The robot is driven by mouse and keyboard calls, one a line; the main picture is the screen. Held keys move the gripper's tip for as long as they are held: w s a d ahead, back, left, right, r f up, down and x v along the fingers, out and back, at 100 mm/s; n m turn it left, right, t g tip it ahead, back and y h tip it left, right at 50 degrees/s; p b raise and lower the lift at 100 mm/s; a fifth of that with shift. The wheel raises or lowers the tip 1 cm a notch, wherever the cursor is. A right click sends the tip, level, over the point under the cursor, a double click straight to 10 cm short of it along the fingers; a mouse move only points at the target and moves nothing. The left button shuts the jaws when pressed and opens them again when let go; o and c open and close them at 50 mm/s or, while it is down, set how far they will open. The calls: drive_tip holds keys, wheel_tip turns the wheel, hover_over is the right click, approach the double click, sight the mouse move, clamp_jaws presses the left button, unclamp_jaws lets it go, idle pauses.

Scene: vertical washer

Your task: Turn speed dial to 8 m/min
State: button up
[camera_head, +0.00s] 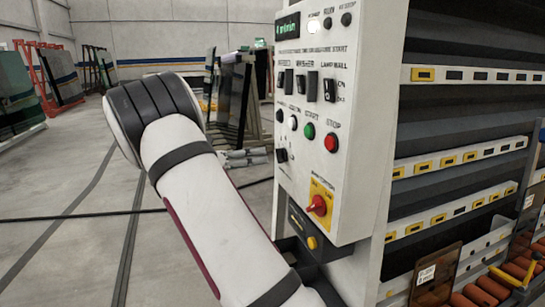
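A white control panel (342,150) stands upright right of centre. At its top left is a dark display (287,25) with green text ending in "m/min"; I cannot read the number surely. A small black knob (282,155) sits low on the panel's left edge, and another dark knob (281,116) is higher on that edge. I cannot tell which is the speed dial. My arm rises from the bottom centre and bends at the upper left, left of the panel.
The panel also carries black switches (329,90), a green button (309,131), a red button (331,143) and a red rotary switch (318,205) on yellow. The washer (465,130) is right of it. Glass racks (235,95) stand behind. Floor at left is open.

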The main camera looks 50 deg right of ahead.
sight(277, 156)
drive_tip(key=shift+x, duration=2.55)
clamp_jaws()
